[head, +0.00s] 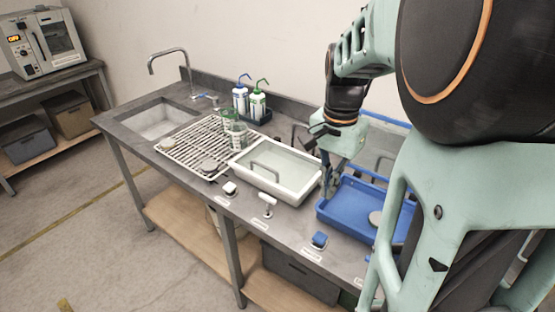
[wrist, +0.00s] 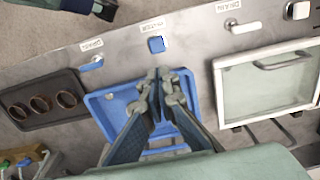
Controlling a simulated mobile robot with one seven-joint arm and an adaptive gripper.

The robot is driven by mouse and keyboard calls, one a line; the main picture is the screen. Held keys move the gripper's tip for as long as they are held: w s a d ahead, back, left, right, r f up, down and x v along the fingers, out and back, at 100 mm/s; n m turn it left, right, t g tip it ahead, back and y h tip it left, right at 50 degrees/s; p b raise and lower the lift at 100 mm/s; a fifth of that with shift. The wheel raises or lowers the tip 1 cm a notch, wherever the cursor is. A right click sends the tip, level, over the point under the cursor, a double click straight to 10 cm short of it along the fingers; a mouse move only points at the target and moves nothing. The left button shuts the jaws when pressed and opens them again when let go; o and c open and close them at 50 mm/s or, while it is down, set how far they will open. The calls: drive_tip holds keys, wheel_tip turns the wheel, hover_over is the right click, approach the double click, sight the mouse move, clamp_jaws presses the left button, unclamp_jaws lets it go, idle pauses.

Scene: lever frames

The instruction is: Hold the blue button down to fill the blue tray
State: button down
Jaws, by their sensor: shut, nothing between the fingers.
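The blue button (head: 319,239) sits on the front edge of the bench, in front of the blue tray. In the wrist view the button (wrist: 156,44) shows as a small blue square, with a label beside it. The blue tray (head: 340,220) stands on the bench, partly hidden by my arm; it also shows in the wrist view (wrist: 97,106). A round grey thing lies in the tray. My gripper (head: 333,192) is shut and empty over the tray's left side. In the wrist view its fingertips (wrist: 160,76) point toward the button but are apart from it.
Front-edge controls include a white lever (head: 268,203) and a white button (head: 230,188). A drying rack (head: 180,152), bottles (head: 257,103) and a sink (head: 155,122) lie farther left. A dark holder (wrist: 42,102) shows in the wrist view.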

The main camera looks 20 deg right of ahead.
sight(321, 236)
drive_tip(key=shift+s+a, duration=0.1)
drive_tip(key=shift+s, duration=0.15)
drive_tip(key=shift+f, duration=0.1)
wheel_tip(321, 236, down, 14)
idle(0.5)
